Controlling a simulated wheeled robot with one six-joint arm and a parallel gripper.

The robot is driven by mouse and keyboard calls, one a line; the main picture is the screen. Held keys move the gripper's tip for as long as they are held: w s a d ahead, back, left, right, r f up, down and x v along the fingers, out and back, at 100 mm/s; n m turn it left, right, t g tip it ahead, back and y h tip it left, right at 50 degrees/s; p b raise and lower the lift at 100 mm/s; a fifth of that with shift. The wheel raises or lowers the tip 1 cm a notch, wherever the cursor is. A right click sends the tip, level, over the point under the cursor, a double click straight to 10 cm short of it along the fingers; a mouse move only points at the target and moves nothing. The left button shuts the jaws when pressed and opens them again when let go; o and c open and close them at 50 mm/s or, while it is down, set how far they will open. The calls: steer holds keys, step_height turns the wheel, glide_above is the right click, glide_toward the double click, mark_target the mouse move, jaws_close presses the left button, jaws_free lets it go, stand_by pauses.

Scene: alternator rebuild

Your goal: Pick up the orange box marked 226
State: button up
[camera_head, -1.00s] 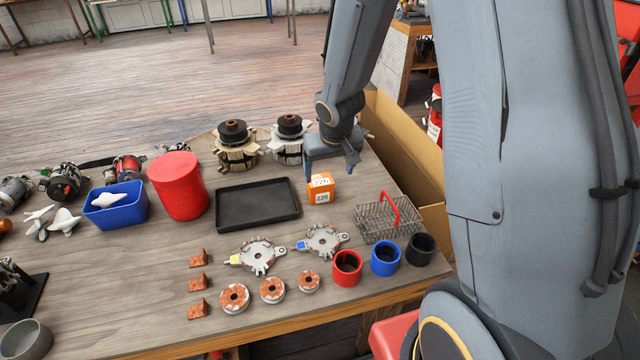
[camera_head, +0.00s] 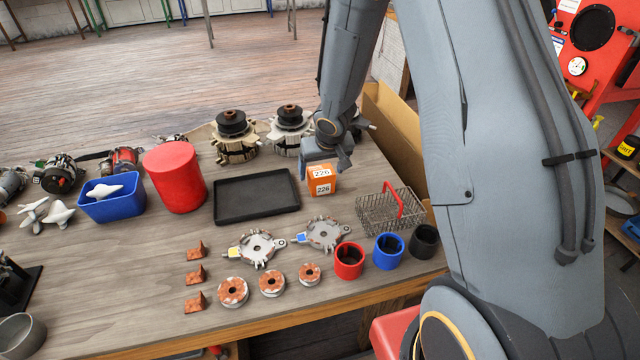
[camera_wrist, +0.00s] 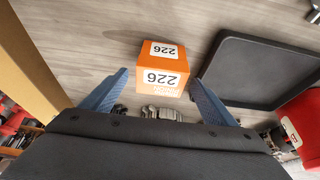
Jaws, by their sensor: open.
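The orange box marked 226 (camera_head: 321,180) stands on the wooden workbench, right of the black tray. It has white labels on its top and one side. In the wrist view the box (camera_wrist: 163,68) lies ahead of and between the two blue fingers. My gripper (camera_head: 322,160) is just behind the box in the head view, pointing down. In the wrist view my gripper (camera_wrist: 158,95) is open, with a finger on each side and a gap to the box on both sides. The fingers are partly hidden in the head view.
The black tray (camera_head: 257,212) lies left of the box. A wire basket with a red handle (camera_head: 390,210) stands to its right. Two alternator stators (camera_head: 236,140) stand behind. A cardboard box (camera_head: 395,130) is at the right edge. A red canister (camera_head: 175,178) stands farther left.

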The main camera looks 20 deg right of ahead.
steer(key=shift+b+x, duration=0.45)
steer(key=shift+x, duration=0.45)
steer(key=shift+r, duration=0.1)
steer(key=c, duration=1.2)
steer(key=shift+r, duration=0.15)
